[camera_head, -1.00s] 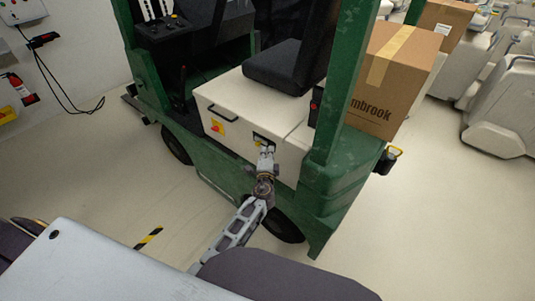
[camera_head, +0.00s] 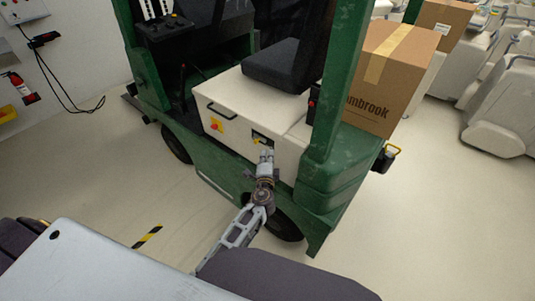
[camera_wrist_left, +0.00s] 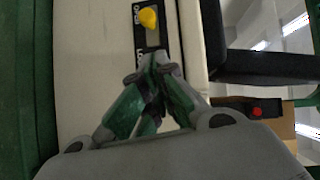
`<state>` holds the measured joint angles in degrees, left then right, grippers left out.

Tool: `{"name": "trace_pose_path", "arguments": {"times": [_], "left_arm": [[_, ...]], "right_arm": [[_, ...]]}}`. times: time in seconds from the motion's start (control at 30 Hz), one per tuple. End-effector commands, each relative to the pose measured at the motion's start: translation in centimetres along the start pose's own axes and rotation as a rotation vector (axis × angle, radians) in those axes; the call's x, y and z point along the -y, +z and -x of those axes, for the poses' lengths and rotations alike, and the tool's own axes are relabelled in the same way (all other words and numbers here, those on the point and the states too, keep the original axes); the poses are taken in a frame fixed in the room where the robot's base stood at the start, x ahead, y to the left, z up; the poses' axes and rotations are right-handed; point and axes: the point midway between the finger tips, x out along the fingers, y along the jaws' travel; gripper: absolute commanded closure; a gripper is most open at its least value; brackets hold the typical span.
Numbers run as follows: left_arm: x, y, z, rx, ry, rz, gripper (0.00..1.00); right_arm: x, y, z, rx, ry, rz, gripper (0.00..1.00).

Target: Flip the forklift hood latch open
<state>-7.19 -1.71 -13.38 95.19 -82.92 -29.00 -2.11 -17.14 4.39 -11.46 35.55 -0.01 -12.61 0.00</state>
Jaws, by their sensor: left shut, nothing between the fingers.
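The forklift (camera_head: 335,150) is green, with a cream hood (camera_head: 230,97) under a black seat. The hood latch is a yellow knob on a black plate (camera_head: 262,138) on the hood's side face. In the left wrist view the yellow latch knob (camera_wrist_left: 149,18) sits at the top of the picture, on a plate with white lettering that is partly hidden. My left gripper (camera_head: 266,154) is just below the latch plate in the head view. In the left wrist view my left gripper (camera_wrist_left: 157,60) is shut and empty, its fingertips apart from the knob. My right gripper is not in view.
A black handle (camera_head: 221,111) and a yellow label with a red mark (camera_head: 216,125) are on the hood, left of the latch. A cardboard box (camera_head: 390,75) stands on the forklift's rear. The floor (camera_head: 445,215) at right is clear.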

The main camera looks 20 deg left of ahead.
Motion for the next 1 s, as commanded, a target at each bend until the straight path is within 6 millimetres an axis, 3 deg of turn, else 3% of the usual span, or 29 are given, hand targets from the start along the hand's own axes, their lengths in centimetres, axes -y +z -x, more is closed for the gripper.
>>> {"name": "trace_pose_path", "arguments": {"times": [0.6, 1.0], "left_arm": [[-0.2, 0.0, 5.8, -0.001, 0.001, 0.0, 1.0], [-0.1, 0.0, 7.0, 0.0, 0.001, 0.001, 1.0]], "right_arm": [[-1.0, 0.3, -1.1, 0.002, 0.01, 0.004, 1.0], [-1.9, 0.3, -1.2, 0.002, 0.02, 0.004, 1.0]]}}
